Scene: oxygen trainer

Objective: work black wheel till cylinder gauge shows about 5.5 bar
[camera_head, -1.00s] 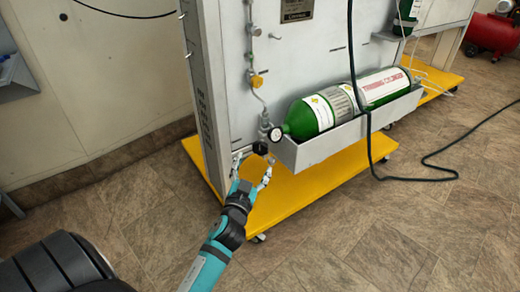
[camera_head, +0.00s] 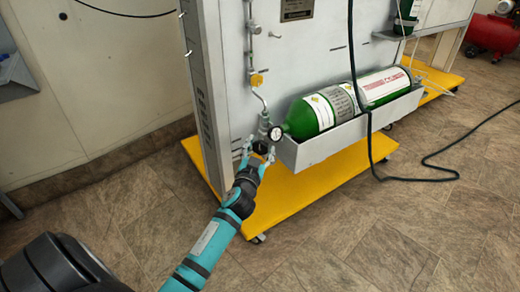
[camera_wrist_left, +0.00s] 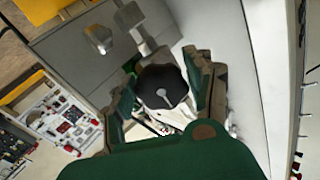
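The black wheel (camera_head: 260,148) sits low on the panel's pipework, beside the green cylinder's neck. The round cylinder gauge (camera_head: 275,133), with a white face, is just above and right of it; its needle is too small to read. My left gripper (camera_head: 257,153) has one finger on each side of the wheel. My right gripper is not in view.
The green cylinder (camera_head: 313,115) lies in a grey tray (camera_head: 335,139) right of the wheel. A yellow base (camera_head: 292,198) on castors sticks out below. A black hose (camera_head: 352,60) hangs before the cylinder.

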